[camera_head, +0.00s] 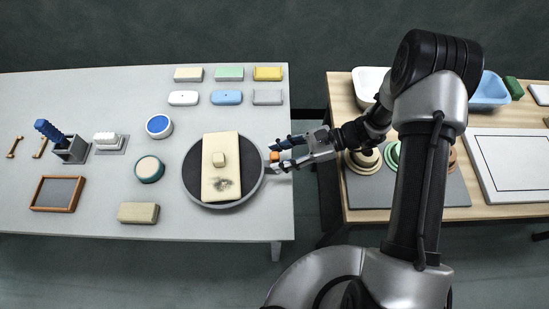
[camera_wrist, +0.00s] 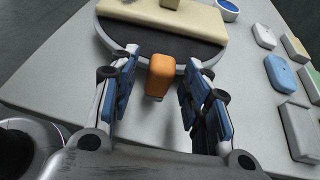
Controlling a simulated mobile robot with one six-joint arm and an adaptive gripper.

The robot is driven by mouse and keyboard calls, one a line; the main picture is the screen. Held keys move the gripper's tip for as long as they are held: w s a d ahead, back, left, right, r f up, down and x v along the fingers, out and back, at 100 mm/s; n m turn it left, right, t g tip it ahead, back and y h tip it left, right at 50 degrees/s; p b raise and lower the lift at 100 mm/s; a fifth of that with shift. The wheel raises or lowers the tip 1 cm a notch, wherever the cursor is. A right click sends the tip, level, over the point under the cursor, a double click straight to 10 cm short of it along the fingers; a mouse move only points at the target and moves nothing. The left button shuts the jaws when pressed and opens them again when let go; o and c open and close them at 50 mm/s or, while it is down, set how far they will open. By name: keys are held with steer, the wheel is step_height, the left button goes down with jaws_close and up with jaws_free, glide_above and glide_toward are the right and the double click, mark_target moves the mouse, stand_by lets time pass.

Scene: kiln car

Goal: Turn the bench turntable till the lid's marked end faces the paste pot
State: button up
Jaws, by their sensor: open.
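The turntable (camera_head: 190,180) is a dark round disc with a pale rim on the grey bench. A cream rectangular lid (camera_head: 213,150) with a square knob lies across it, its dark-smudged end towards the picture's bottom. An orange handle (camera_head: 274,156) stands at the disc's right edge and shows in the wrist view (camera_wrist: 160,75). My gripper (camera_head: 275,158) is open, its fingers on either side of the handle with gaps visible. Two round pots stand left of the turntable: one blue-topped (camera_head: 159,125), one dark green with a beige top (camera_head: 149,168). I cannot tell which holds paste.
Several coloured blocks and dishes stand in rows at the back (camera_head: 229,73). A tan block (camera_head: 138,213), a wood-framed tray (camera_head: 58,193) and a brush in a holder (camera_head: 70,150) are further left. A wooden table (camera_head: 345,105) stands right, across a gap.

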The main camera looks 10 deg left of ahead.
steer(key=shift+x, duration=1.1)
steer(key=shift+c, duration=0.5)
jaws_close()
